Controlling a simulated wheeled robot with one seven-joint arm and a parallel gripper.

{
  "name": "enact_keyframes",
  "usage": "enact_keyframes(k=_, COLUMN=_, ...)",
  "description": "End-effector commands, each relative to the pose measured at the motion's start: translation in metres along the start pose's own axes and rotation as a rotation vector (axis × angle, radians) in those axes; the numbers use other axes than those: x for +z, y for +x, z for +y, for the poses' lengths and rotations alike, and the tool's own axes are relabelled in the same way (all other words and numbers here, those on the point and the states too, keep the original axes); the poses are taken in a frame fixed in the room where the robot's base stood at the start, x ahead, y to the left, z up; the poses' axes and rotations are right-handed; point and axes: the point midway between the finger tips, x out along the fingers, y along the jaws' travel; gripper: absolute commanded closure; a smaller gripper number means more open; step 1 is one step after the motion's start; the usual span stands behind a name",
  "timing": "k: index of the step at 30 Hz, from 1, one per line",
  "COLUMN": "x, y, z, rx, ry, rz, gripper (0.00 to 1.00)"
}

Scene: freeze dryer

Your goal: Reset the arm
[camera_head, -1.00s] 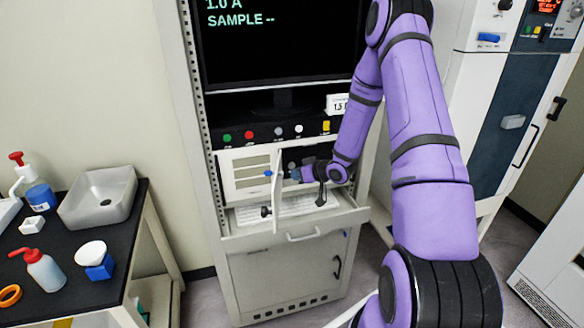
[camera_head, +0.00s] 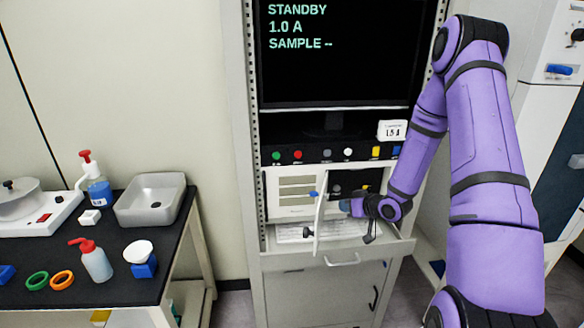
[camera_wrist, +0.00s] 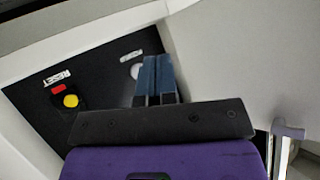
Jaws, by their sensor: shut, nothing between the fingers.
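My gripper (camera_wrist: 157,62) is shut and empty, with its blue-grey fingers side by side in the wrist view. It points at a black panel (camera_wrist: 45,88) that bears a RESET label, a yellow button with a red part (camera_wrist: 70,100), and a white round knob (camera_wrist: 137,71). The fingertips look close to the knob, but I cannot tell whether they touch anything. In the head view my gripper (camera_head: 352,206) is at the cabinet front, just right of a small white door (camera_head: 320,215) that stands open. The dark panel (camera_head: 350,182) behind it is partly hidden by my arm.
A monitor (camera_head: 340,75) reads STANDBY, above a row of coloured buttons (camera_head: 325,154). An open drawer (camera_head: 340,246) juts out below. A black side table (camera_head: 115,291) at left holds bottles, a grey basin (camera_head: 151,199) and rings. Bare wall lies between table and cabinet.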

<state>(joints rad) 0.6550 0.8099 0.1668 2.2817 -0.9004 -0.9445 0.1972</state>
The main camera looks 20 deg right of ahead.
Motion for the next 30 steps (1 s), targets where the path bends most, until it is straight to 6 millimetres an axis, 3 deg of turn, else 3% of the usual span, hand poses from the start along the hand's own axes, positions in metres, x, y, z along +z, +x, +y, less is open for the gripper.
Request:
enact_keyframes(k=7, x=-0.01, y=-0.003, z=-0.002, rx=0.018, ry=-0.022, rz=-0.018, gripper=1.0)
enact_keyframes(k=14, x=-0.058, y=-0.023, z=-0.012, rx=0.127, ry=-0.113, rz=-0.118, gripper=1.0)
enact_keyframes(k=23, x=-0.123, y=-0.071, z=-0.042, rx=0.294, ry=-0.188, rz=-0.242, gripper=1.0)
enact_keyframes(k=30, x=-0.163, y=-0.122, z=-0.078, rx=0.404, ry=-0.197, rz=-0.314, gripper=1.0)
